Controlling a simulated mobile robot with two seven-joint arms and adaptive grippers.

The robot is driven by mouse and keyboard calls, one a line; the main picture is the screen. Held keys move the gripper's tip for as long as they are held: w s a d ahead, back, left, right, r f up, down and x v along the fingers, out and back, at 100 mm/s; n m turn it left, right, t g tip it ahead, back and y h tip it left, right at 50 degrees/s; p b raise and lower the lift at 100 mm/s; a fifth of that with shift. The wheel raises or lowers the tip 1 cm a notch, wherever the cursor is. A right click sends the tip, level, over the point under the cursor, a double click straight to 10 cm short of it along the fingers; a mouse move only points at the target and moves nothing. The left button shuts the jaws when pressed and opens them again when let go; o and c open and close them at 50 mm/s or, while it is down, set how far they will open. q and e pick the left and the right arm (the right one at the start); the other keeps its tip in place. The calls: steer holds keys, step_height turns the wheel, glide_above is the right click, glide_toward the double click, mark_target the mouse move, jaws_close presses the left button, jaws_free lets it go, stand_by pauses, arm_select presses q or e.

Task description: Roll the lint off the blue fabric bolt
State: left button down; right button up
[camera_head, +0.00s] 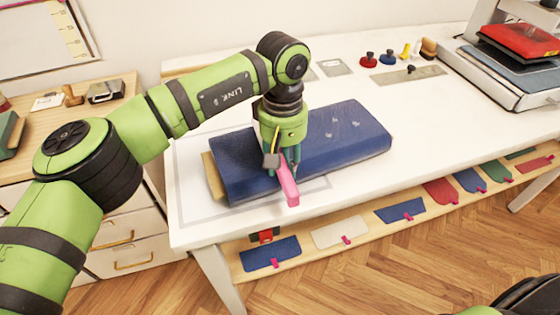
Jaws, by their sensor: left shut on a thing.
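The blue fabric bolt (350,147) lies across the white table, with a tan board end (213,176) at its left. A few pale lint specks show on its top, right of the middle. My left gripper (283,165) points down over the left-middle part of the bolt. It is shut on the pink handle (288,188) of what looks like a lint roller, which sticks out over the bolt's front edge. The roller head is hidden behind the gripper, so I cannot tell whether it touches the cloth. My right gripper is not in view.
A heat press (515,85) stands at the table's right end. Several small spools or stamps (388,58) and a ruler (408,75) lie at the back. Fabric swatches with pink tags line the shelf (365,230) below the front edge. The tabletop right of the bolt is clear.

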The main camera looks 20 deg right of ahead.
mark_target(297, 172)
arm_select(q)
steer(key=shift+d, duration=1.5)
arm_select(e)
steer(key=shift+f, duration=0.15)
